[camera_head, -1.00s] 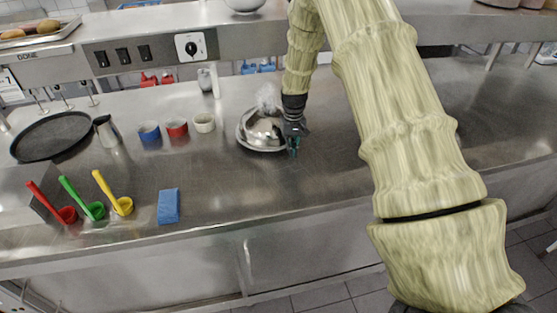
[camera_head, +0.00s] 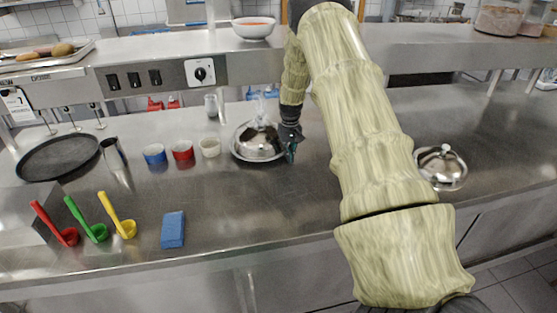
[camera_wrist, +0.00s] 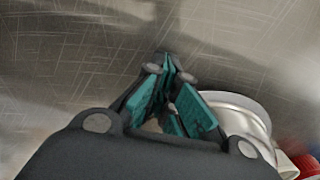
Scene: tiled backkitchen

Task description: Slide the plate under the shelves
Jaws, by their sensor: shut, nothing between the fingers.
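A shiny round metal plate (camera_head: 246,155) stands on the steel counter, with a domed lid (camera_head: 260,138) over it. The raised steel shelf (camera_head: 385,38) runs along the back of the counter, and the plate is in front of it. My gripper (camera_head: 291,153) is at the plate's right side, low over the counter. In the wrist view my teal fingers (camera_wrist: 172,100) are together with nothing between them. A pale round rim, apparently the plate (camera_wrist: 245,110), is close by on the right. I cannot tell whether they touch.
Blue, red and white cups (camera_head: 182,150) stand left of the plate, with a metal jug and black pan (camera_head: 57,157) farther left. Colored scoops and a blue sponge (camera_head: 173,230) lie in front. Another silver dome (camera_head: 441,168) is at right.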

